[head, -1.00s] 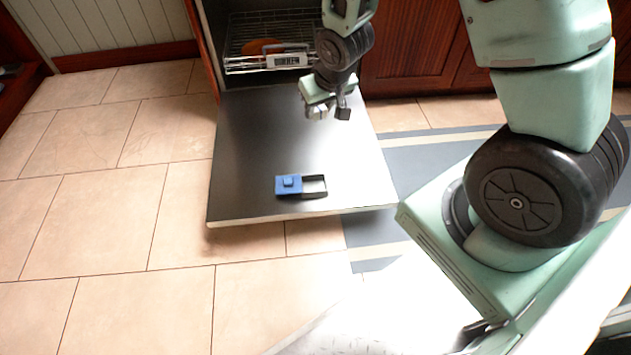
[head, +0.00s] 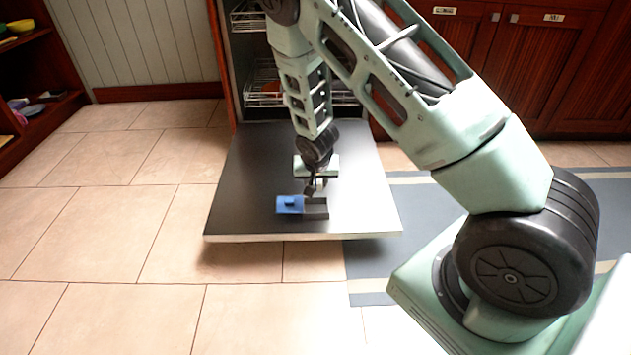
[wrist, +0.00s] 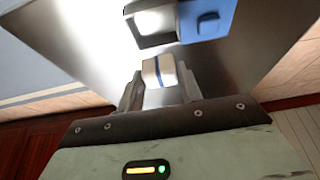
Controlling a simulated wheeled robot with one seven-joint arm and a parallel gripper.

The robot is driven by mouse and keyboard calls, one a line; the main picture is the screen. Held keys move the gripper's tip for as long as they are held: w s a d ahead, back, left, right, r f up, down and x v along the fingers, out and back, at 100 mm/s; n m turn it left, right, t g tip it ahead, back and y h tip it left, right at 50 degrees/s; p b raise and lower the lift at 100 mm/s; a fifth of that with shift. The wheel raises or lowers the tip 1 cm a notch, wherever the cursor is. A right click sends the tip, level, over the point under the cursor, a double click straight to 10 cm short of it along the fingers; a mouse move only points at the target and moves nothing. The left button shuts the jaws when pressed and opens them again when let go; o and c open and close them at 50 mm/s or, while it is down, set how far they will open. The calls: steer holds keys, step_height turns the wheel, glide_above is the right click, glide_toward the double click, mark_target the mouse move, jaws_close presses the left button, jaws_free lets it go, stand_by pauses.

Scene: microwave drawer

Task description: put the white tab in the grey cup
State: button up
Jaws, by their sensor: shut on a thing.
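My gripper (head: 315,188) points down just above the open door. In the wrist view my gripper (wrist: 159,82) is shut on the white tab (wrist: 152,73), a small block with a dark blue stripe. The grey cup (head: 317,214) is a small open compartment in the door, beside a blue sliding lid (head: 290,204). In the wrist view the grey cup (wrist: 149,42) lies just beyond the tab, with the blue lid (wrist: 206,24) to its right. The tab appears apart from the cup.
The open dishwasher door (head: 250,180) lies flat around the cup, with bare room on both sides. Wire racks (head: 264,88) stand in the cavity behind. Wooden cabinets (head: 560,70) are at the right, and tiled floor (head: 110,240) is free at the left.

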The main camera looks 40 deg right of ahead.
steer(key=shift+f+b, duration=2.15)
steer(key=shift+f, duration=0.35)
steer(key=shift+f+b, duration=0.7)
steer(key=shift+f, duration=0.9)
steer(key=o, duration=1)
steer(key=shift+o, duration=0.2)
steer(key=shift+r, duration=0.1)
steer(key=r+p, duration=0.3)
steer(key=r, duration=0.1)
steer(key=r+p, duration=0.3)
steer(key=p, duration=0.1)
steer(key=shift+s+a+r, duration=0.15)
steer(key=shift+s+r, duration=0.05)
steer(key=shift+r, duration=0.15)
